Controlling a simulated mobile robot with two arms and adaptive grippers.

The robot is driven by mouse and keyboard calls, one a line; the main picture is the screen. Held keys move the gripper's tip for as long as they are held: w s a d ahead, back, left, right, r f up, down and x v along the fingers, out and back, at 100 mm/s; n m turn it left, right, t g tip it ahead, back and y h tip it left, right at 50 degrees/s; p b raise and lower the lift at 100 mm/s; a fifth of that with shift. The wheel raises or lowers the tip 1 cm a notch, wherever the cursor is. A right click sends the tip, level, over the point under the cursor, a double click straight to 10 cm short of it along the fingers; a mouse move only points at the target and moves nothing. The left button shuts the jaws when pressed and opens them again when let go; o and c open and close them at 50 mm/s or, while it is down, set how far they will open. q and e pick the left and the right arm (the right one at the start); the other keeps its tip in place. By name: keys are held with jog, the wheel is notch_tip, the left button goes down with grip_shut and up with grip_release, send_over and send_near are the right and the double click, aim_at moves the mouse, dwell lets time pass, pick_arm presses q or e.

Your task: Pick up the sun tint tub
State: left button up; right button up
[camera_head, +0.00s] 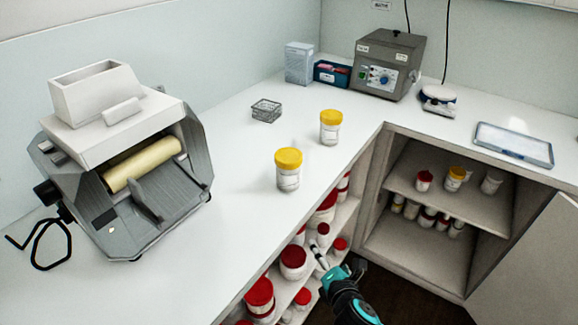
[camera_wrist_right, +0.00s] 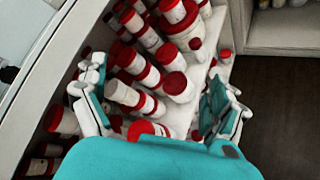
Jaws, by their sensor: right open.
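My right gripper (camera_head: 322,262) is below the counter's front edge, in front of the open shelves and apart from both yellow-lidded tubs. In the right wrist view my right gripper (camera_wrist_right: 162,98) is open, its fingers wide apart, with red-lidded tubs (camera_wrist_right: 178,86) beyond them. My left gripper is not in view.
A roller mill (camera_head: 125,160) stands on the counter at left. A wire basket (camera_head: 266,110), grey control box (camera_head: 388,65), small scale (camera_head: 438,99) and tray (camera_head: 512,144) stand farther back. An open cabinet (camera_head: 440,205) holds several tubs. Counter around the yellow-lidded tubs is clear.

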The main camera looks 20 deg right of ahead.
aim_at(289, 165)
jog(key=w+a+r+n+t+y, duration=0.1)
jog(key=w+a+r+n+t, duration=0.15)
jog(key=r+n, duration=0.45)
jog(key=w+a+r+n+t+y, duration=0.1)
jog(key=r+n+t, duration=0.2)
jog(key=r+n, duration=0.35)
jog(key=shift+m, duration=0.55)
jog(key=w, duration=0.3)
jog(key=w+r+p, duration=0.1)
jog(key=w, duration=0.3)
jog(key=w+r+p, duration=0.1)
jog(key=w, duration=0.2)
jog(key=shift+w+a, duration=0.15)
jog(key=shift+w, duration=0.2)
jog(key=shift+w+a+p, duration=0.1)
jog(key=shift+w+p, duration=0.25)
jog(key=shift+w, duration=2.95)
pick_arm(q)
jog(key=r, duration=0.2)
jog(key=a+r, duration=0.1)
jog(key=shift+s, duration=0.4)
pick_arm(e)
jog(key=shift+s, duration=0.1)
jog(key=shift+c, duration=0.4)
jog(key=c, duration=1.4)
jog(key=shift+r, duration=0.1)
jog(key=shift+c, duration=0.2)
